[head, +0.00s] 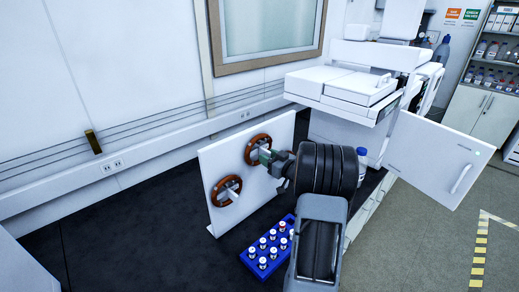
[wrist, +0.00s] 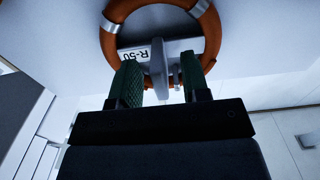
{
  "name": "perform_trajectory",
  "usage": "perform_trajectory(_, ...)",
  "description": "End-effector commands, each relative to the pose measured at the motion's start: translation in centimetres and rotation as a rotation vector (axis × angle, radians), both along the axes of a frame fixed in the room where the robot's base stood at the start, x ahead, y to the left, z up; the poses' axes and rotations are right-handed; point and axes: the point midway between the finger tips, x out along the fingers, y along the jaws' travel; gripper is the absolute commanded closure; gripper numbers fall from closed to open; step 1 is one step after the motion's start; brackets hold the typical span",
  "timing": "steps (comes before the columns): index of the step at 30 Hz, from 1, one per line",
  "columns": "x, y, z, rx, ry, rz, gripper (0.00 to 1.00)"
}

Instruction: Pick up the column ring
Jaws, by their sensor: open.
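Two brown-orange rings hang on an upright white panel (head: 215,165) in the head view, an upper ring (head: 249,146) and a lower ring (head: 216,186). Which one the task means by column ring cannot be told. My gripper (head: 268,156) is at the upper ring. In the wrist view a ring (wrist: 107,42) with silver bands surrounds a grey holder with a tag (wrist: 134,54) that reads R-50 upside down. My open gripper (wrist: 160,66) has its green fingers apart at the ring's lower part, either side of the grey holder. Contact with the ring cannot be told.
A blue rack (head: 248,262) of several white-capped vials stands on the dark surface below and right of the panel. A bottle with a blue cap (head: 362,153) is behind my arm. White instruments (head: 345,85) and an open white door (head: 430,155) are at right.

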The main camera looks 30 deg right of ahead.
Motion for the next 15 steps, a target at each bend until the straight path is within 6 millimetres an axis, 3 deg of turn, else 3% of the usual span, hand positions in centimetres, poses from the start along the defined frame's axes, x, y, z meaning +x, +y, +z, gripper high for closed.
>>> perform_trajectory(6,2.2,0.4,0.1,0.000,0.000,0.000,0.57)
perform_trajectory(15,2.4,0.4,0.0,0.000,0.000,-0.001,0.58)
